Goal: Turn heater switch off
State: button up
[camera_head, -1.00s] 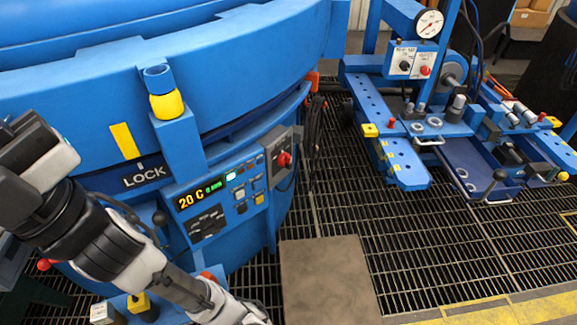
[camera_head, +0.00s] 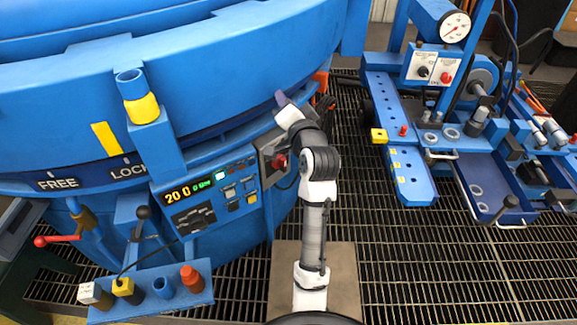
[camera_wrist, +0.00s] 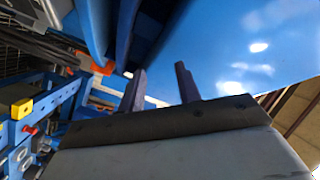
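A grey switch box (camera_head: 268,150) with a red rotary knob (camera_head: 279,161) is on the blue furnace wall, right of the control panel (camera_head: 205,195). It is probably the heater switch; its label is too small to read. My arm partly covers the box's right side. My gripper (camera_head: 281,98) is above the box, in front of the furnace's curved rim, and apart from the knob. In the wrist view my gripper (camera_wrist: 160,84) has its two dark fingers apart, with nothing between them. The knob is not visible there.
The panel has a lit display and several buttons. A blue bracket with a yellow band (camera_head: 141,108) stands out left of the panel. A shelf with coloured fittings (camera_head: 152,300) is below. A blue workstation (camera_head: 430,130) is right, across open grated floor.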

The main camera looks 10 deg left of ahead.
notch_tip(320, 180, down, 8)
jog(key=d+m+g, duration=0.2)
jog(key=d+m, duration=0.1)
jog(key=m, duration=0.1)
jog(key=m+g+y, duration=0.4)
jog(key=m+y, duration=0.2)
jog(key=m, duration=1)
send_near(285, 166)
jog(key=shift+m, duration=0.3)
jog(key=p+x, duration=0.2)
jog(key=x, duration=0.6)
jog(key=shift+w+a+f, duration=0.1)
jog(key=shift+w+a, duration=0.1)
jog(key=shift+a, duration=0.1)
grip_shut()
